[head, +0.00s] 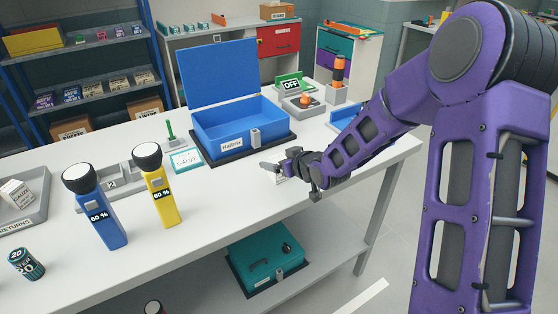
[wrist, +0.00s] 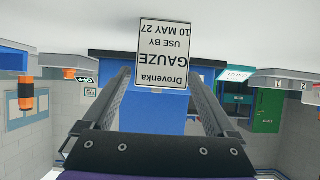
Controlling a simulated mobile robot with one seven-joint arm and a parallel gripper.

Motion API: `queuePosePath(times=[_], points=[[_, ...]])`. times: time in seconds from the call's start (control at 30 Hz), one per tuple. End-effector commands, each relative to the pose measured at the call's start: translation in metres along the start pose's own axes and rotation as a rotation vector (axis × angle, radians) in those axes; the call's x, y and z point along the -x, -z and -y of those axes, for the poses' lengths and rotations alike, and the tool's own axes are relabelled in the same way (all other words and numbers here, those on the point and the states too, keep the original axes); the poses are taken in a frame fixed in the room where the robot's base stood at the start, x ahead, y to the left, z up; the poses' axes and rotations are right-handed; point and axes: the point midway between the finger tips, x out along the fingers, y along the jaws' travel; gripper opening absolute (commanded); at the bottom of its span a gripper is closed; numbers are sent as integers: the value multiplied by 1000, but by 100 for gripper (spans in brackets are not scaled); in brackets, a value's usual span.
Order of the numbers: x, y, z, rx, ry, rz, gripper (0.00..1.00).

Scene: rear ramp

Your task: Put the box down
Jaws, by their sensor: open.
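A small white box labelled Drovenka GAUZE (wrist: 163,52) shows upside down in the wrist view, straight ahead of my gripper. Its far end in the picture meets the pale table surface, so it appears to rest on the table. My gripper (wrist: 161,75) is open, with one finger on each side of the box's lower part in the picture; I cannot tell if either finger touches it. In the head view my gripper (head: 270,170) is low over the white table (head: 235,200), in front of the blue case. A white bit of the box (head: 281,180) shows there, mostly hidden.
The open blue Hallnix case (head: 222,142) stands just behind my gripper. A teal case (head: 265,260) sits on the lower shelf.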

Motion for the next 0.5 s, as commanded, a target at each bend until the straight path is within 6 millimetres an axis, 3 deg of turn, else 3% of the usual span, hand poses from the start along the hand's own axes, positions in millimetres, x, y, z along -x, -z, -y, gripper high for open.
queuePosePath(times=[0.23, 0.5], points=[[12, 4, -2, 0, -3, -1, 92], [70, 5, -1, 2, -4, 0, 92]])
